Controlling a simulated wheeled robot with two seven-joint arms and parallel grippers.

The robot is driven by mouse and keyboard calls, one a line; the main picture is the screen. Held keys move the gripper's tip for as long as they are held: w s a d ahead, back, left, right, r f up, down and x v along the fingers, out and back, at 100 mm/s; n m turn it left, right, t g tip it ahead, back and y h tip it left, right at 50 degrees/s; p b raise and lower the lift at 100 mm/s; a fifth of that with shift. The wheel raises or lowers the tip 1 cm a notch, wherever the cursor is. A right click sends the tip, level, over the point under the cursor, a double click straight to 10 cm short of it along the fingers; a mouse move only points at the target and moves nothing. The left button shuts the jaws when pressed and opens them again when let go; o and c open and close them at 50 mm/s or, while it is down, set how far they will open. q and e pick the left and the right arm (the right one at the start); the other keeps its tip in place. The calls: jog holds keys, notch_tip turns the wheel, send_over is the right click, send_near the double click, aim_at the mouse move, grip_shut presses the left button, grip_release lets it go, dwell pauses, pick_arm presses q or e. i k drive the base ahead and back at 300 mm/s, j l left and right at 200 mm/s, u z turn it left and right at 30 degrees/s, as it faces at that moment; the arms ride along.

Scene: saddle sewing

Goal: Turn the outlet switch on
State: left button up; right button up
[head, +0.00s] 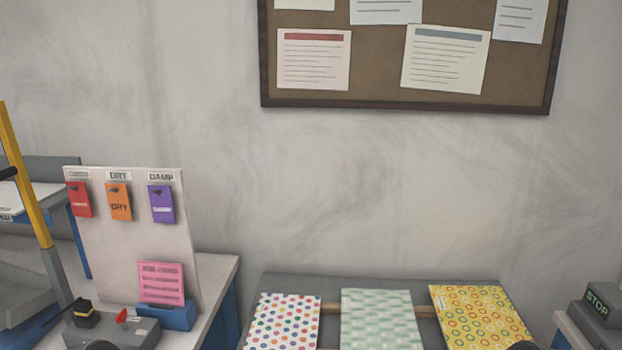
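A grey box that looks like the outlet (140,333) sits on the left table at the bottom left of the head view. A small red switch (122,316) stands up on its top. A black plug-like piece with a yellow band (85,314) sits on the box to the left of the switch. I cannot tell from the switch's tilt whether it is on or off. The lower part of the box is cut off by the frame edge. Neither of my grippers can be made out; only small dark rounded shapes show at the bottom edge.
A white board (120,255) with red, orange and purple tags stands behind the box. A pink card (161,283) sits in a blue holder (168,316) close beside it. A yellow post (25,180) rises at left.

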aim_at(122, 317)
jog(key=u, duration=1.25)
jog(key=i+l+z, duration=0.15)
jog(key=l+z, duration=0.3)
jog(key=i+l+z, duration=0.25)
jog(key=z, duration=0.15)
jog(key=l, duration=0.1)
